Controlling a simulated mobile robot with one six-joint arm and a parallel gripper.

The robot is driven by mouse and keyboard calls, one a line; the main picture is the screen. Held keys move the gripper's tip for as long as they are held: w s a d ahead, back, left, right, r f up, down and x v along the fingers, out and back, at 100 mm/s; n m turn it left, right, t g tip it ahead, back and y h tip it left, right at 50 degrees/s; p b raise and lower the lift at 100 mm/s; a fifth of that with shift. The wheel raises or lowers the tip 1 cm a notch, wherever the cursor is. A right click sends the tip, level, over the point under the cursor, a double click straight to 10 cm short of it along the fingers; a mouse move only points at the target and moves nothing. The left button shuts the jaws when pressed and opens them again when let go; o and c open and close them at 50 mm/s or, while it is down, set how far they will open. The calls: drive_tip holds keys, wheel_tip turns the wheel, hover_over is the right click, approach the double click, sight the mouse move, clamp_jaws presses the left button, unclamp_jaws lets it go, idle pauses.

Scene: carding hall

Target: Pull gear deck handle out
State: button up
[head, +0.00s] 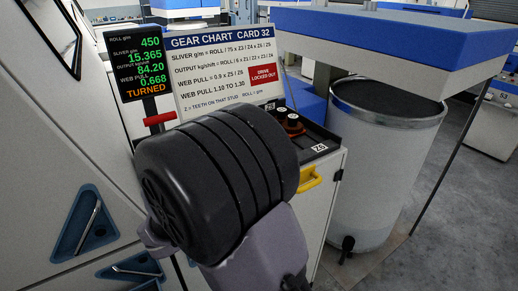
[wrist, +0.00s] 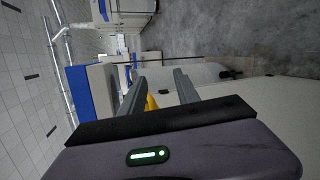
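The gear deck (head: 328,205) is a pale cabinet unit below the gear chart, with a dark top. Its yellow handle (head: 310,180) is on the face near the top, partly hidden by my arm in the head view. In the wrist view the yellow handle (wrist: 151,102) shows in the gap between the fingers, close to the left finger. My gripper (wrist: 160,76) is open, its two grey fingers apart. I cannot tell whether a finger touches the handle. My arm hides the gripper in the head view.
A gear chart (head: 225,65) with a red "drive locked out" label stands behind the deck, beside a display (head: 137,62) reading "TURNED". A red lever (head: 159,118) sits below the display. A large pale can (head: 375,165) stands right of the deck. Grey floor (head: 455,225) is open at far right.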

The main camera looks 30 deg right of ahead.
sight(317, 183)
drive_tip(key=w+f+n+t+h, duration=0.1)
drive_tip(key=w+n+t+h, duration=0.2)
drive_tip(key=w, duration=0.4)
drive_tip(key=shift+m+h, duration=0.4)
drive_tip(key=d+b, duration=0.1)
drive_tip(key=d, duration=0.4)
drive_tip(key=d+b, duration=0.1)
drive_tip(key=d, duration=0.4)
drive_tip(key=w+d+b, duration=0.1)
drive_tip(key=d, duration=0.5)
drive_tip(key=shift+d+f, duration=0.1)
drive_tip(key=shift+f, duration=0.05)
drive_tip(key=shift+c, duration=0.5)
drive_tip(key=shift+s, duration=0.1)
drive_tip(key=c, duration=0.7)
clamp_jaws()
drive_tip(key=shift+s+f, duration=0.1)
drive_tip(key=shift+f, duration=0.05)
